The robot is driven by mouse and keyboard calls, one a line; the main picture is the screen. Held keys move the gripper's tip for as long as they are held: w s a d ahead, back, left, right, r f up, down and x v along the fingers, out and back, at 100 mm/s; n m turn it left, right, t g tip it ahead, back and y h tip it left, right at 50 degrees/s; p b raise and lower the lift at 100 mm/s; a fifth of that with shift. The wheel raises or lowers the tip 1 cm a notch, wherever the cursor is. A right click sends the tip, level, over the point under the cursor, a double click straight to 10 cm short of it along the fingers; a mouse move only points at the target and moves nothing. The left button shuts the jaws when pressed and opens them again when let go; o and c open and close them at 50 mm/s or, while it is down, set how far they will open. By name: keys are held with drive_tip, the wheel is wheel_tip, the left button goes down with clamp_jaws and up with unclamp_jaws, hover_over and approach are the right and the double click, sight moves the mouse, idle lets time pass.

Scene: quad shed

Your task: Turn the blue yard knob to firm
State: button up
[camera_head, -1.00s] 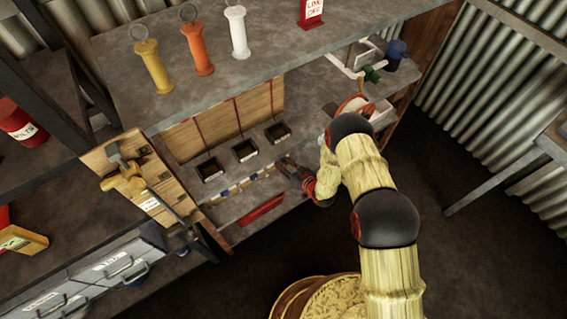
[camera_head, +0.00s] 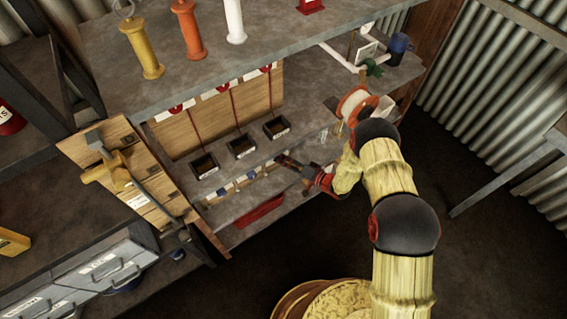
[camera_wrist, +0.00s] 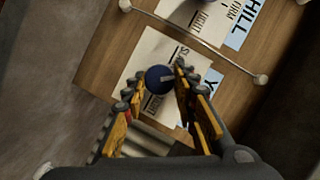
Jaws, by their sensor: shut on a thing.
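The blue yard knob (camera_wrist: 158,79) is a dark blue round knob with a light pointer mark, on a white label plate (camera_wrist: 140,62) fixed to a wooden board. A blue tag starting with "Y" (camera_wrist: 211,88) is beside it, partly hidden by a finger. My gripper (camera_wrist: 153,88) has its fingertips on either side of the knob and is shut on it. In the head view my gripper (camera_head: 285,161) is at the right end of the strip of knobs under the shelf, and the held knob is hidden there.
A metal rail (camera_wrist: 195,42) on posts runs across the board beside a "HILL" plate (camera_wrist: 237,28). Several small trays (camera_head: 240,147) stand on the shelf above, and a red bar (camera_head: 259,211) lies below. A spool (camera_head: 357,105) is close to my arm.

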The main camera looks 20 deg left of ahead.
drive_tip(key=shift+w+d+f+m+y+b, duration=0.15)
drive_tip(key=shift+m+y+b, duration=0.6)
drive_tip(key=shift+m+b, duration=0.65)
drive_tip(key=shift+s+a+f+m+y+b, duration=0.15)
drive_tip(key=shift+m+y+b, duration=0.7)
drive_tip(key=shift+m, duration=1.05)
drive_tip(key=shift+w+d, duration=0.1)
drive_tip(key=shift+w, duration=0.05)
drive_tip(key=o, duration=1.1)
drive_tip(key=shift+o, duration=0.2)
drive_tip(key=shift+d, duration=0.1)
drive_tip(key=v, duration=1.1)
drive_tip(key=shift+s+d, duration=0.25)
drive_tip(key=shift+d, duration=0.1)
